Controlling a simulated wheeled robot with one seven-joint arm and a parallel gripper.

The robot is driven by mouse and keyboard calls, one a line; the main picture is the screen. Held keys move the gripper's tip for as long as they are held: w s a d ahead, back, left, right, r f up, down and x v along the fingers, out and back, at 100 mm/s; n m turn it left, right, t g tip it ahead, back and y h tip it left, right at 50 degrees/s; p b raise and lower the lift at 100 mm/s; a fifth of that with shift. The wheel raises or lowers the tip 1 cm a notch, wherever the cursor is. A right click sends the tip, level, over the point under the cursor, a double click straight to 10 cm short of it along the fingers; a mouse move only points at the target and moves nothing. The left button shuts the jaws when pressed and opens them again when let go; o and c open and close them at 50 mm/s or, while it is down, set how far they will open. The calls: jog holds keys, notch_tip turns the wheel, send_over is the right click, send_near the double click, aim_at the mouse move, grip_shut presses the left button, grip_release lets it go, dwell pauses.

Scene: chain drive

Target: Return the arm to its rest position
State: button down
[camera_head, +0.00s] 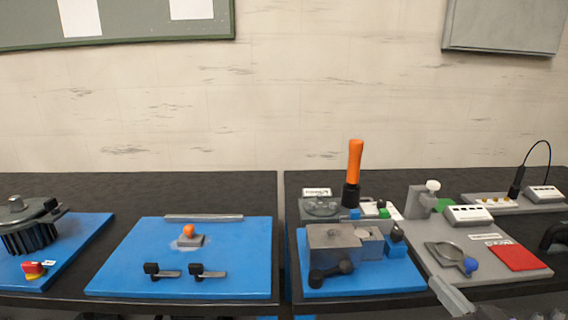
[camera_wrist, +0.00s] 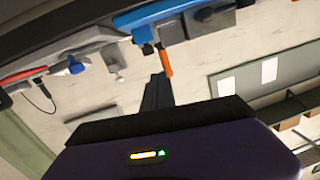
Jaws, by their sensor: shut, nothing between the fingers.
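My gripper (camera_wrist: 158,92) shows in the wrist view as dark fingers pressed together, with nothing between them. Behind the fingers is the dark body of my wrist with a small lit indicator. The wrist view is turned over, with the table edge along the top and the wall below. The fingers point towards the orange-handled tool (camera_wrist: 164,62), apart from it as far as I can tell. I cannot make out my gripper's fingers in the head view.
In the head view, black tables carry a blue board with clamps (camera_head: 125,262), a blue vise board (camera_head: 375,277), an upright orange handle (camera_head: 355,162) and a grey board (camera_head: 440,262) with a red pad (camera_head: 513,257). A grey elongated part (camera_head: 450,297) overlaps the front edge.

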jog(key=s+a+f+p, duration=0.1)
jog(key=s+a+f, duration=0.1)
jog(key=s, duration=1.1)
jog(key=s+a+f+g+h+p, duration=0.1)
jog(key=s+a+f, duration=0.2)
jog(key=s, duration=0.9)
jog(key=s+a+f+g+h, duration=0.1)
jog(key=s+a, duration=0.5)
jog(key=s, duration=0.7)
jog(key=shift+s+a+f+p, duration=0.25)
jog(key=shift+s+f+p, duration=0.15)
jog(key=shift+f, duration=0.35)
